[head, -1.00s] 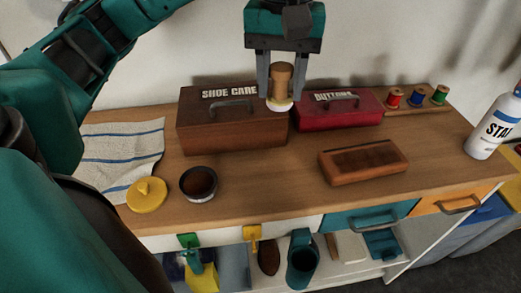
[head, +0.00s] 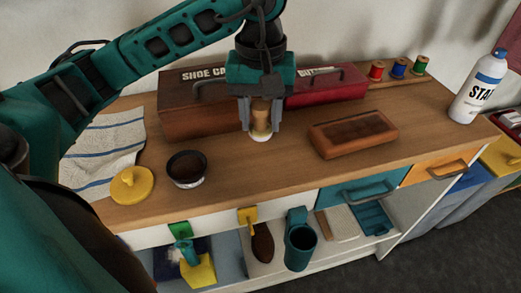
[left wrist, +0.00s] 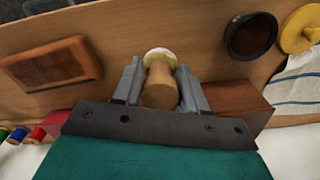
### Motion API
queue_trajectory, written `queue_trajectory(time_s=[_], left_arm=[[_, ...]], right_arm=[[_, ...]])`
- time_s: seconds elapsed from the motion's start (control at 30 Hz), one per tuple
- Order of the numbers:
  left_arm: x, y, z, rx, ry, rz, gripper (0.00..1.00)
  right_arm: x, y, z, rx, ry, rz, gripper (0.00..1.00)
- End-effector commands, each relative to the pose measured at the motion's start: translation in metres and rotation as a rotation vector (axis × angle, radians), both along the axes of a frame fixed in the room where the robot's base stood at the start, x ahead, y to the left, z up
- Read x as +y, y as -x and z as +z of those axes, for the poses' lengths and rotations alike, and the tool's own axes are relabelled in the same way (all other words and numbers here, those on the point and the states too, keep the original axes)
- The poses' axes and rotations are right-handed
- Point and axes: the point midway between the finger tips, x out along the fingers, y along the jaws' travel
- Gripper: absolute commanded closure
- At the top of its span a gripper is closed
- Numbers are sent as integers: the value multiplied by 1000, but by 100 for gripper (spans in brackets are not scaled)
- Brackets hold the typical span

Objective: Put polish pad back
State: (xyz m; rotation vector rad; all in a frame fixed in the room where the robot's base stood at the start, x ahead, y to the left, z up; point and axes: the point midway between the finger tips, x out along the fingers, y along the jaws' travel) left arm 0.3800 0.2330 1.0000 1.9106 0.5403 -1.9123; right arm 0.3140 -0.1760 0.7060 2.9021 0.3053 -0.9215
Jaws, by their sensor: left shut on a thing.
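The polish pad (head: 261,118) has a wooden handle and a pale round pad at its lower end. My left gripper (head: 260,122) is shut on its handle and holds it upright, pad down, in front of the boxes. I cannot tell whether the pad touches the counter. In the left wrist view the pad (left wrist: 160,85) shows between the two fingers. An open dark polish tin (head: 187,169) stands to the left of the pad, with its yellow lid (head: 132,185) beside it. My right gripper is not in view.
The brown shoe care box (head: 200,112) and red buttons box (head: 325,90) stand at the back. A brown brush-like block (head: 352,133) lies to the right. Thread spools (head: 398,68), a spray starch bottle (head: 480,88) and a striped cloth (head: 105,150) are also on the counter.

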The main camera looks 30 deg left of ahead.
Motion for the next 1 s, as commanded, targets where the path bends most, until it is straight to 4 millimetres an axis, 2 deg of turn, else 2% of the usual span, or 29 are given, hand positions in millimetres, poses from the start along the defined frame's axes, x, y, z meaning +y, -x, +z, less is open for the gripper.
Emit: queue_trajectory(time_s=[0.03,0.1,0.33,0.57,0.83,0.97,1.0], left_arm=[[0,1,-13,5,0,1,87],[0,1,-22,2,0,1,87],[0,0,-37,1,0,1,87],[0,1,-70,3,-1,1,87],[0,0,-73,-2,0,0,87],[0,0,-78,-1,-1,0,87],[0,0,-77,-1,-1,0,57]], right_arm=[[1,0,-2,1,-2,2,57],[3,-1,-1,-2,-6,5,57],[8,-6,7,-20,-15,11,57],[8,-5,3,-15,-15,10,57],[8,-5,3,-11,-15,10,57],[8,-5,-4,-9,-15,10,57],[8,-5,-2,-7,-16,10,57]])
